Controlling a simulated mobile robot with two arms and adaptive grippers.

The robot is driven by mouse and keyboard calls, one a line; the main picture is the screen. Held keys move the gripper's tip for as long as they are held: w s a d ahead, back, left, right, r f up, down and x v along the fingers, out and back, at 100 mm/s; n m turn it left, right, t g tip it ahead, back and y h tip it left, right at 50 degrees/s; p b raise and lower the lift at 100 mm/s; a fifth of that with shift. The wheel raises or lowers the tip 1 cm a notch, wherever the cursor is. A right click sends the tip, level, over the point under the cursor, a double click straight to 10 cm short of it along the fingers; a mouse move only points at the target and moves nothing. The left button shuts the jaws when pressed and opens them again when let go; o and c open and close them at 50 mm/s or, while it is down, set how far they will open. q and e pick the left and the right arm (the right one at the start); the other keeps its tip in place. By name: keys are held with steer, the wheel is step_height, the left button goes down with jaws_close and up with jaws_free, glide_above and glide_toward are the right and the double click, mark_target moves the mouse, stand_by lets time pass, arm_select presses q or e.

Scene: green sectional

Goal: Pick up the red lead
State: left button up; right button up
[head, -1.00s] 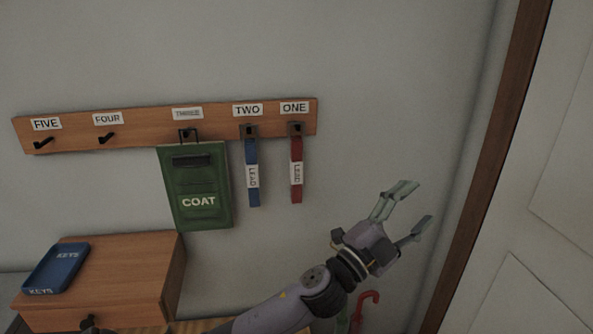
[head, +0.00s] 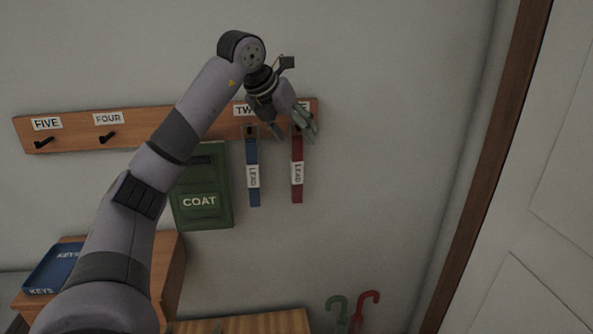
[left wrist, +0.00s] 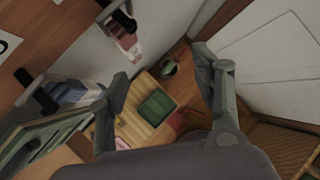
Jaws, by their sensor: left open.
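The red lead (head: 297,185) hangs on the wall rack below the ONE label, with a white LEAD tag. It also shows from above in the left wrist view (left wrist: 124,42), near the top. My left gripper (head: 294,133) is open and empty, pointing down in front of the rack. Its fingers overlap the hook and upper end of the red lead in the head view. In the left wrist view the lead is not between the fingertips. My right gripper is not in view.
A blue lead (head: 253,180) hangs just left of the red one. A green COAT pouch (head: 203,208) hangs further left, partly behind my arm. Below are a wooden cabinet (head: 170,280) with a blue KEYS tray (head: 50,270) and umbrella handles (head: 352,308). Wall to the right is clear.

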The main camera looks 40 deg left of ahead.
arm_select(q)
steer(key=n+g+y, duration=0.1)
glide_toward(294, 166)
steer(key=x, duration=0.2)
steer(key=p+x, duration=0.1)
steer(key=x, duration=0.1)
steer(key=shift+w+a+f, duration=0.15)
steer(key=shift+a+f, duration=0.1)
steer(key=shift+f, duration=0.05)
steer(key=shift+w+f, duration=0.35)
steer(key=shift+f, duration=0.1)
steer(key=p+x, duration=0.1)
steer(key=x, duration=0.4)
steer(key=shift+w+d+f+p, duration=0.1)
steer(key=shift+d+f+p, duration=0.05)
steer(key=shift+p, duration=0.2)
steer(key=shift+c, duration=0.5)
steer(key=c, duration=1)
